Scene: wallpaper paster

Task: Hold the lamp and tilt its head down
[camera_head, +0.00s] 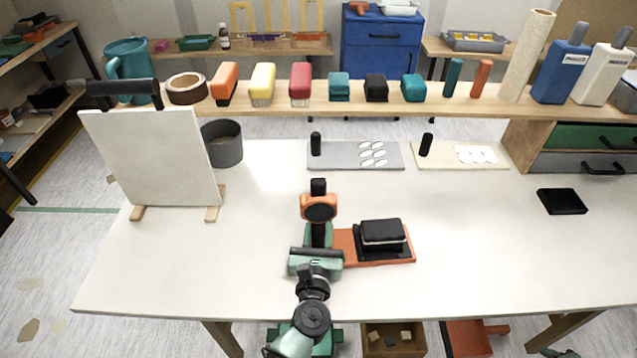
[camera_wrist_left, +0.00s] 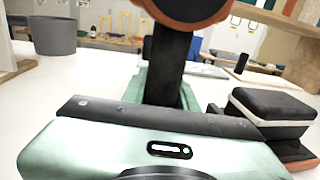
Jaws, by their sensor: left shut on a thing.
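The lamp (camera_head: 319,208) stands near the table's front middle, with a dark upright post and an orange round part with a dark centre near the top. In the left wrist view its post (camera_wrist_left: 168,65) rises straight ahead and its orange part is cut off by the top edge. A green part shows low around the post. My left gripper (camera_head: 317,252) reaches it from the front edge and is shut on it low down. The fingertips and the exact grip are hidden behind the green and black hand. My right gripper is not in view.
A black block on an orange base (camera_head: 385,243) sits close right of the lamp. A white panel (camera_head: 155,155) stands at the left, with a grey pot (camera_head: 224,145) behind. Two plates (camera_head: 340,155) lie behind the lamp. The table's right front is clear.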

